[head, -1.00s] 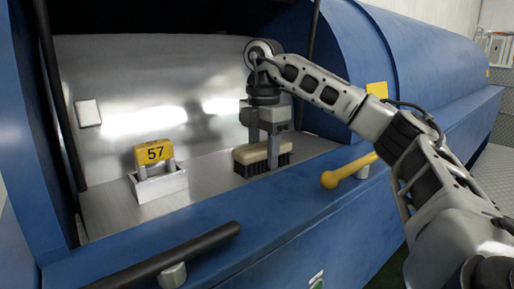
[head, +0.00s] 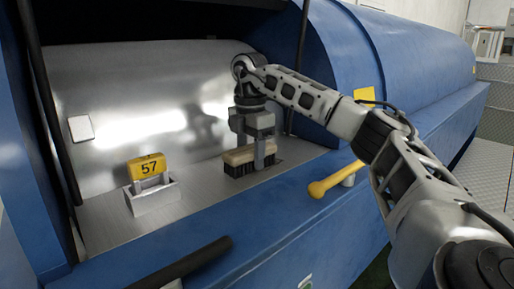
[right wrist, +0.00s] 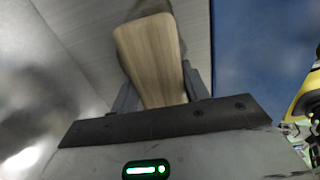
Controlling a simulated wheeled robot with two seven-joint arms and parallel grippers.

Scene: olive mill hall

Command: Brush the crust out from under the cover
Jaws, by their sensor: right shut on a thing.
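My right gripper (head: 252,150) is shut on a brush with a pale wooden back (head: 238,155) and dark bristles. The brush is upright, bristles down, at or just above the metal floor (head: 205,180) inside the blue machine. In the right wrist view the wooden back (right wrist: 152,60) sits between the two fingers (right wrist: 160,95). The blue cover (head: 350,60) arches over the right side of the opening. I cannot make out any crust; the brush and gripper hide part of the floor there. My left gripper is out of view.
A yellow block marked 57 (head: 147,166) stands in a small pale holder (head: 152,198) left of the brush. A yellow-knobbed handle (head: 335,180) and a black bar (head: 180,263) stick out at the front. Floor between holder and brush is clear.

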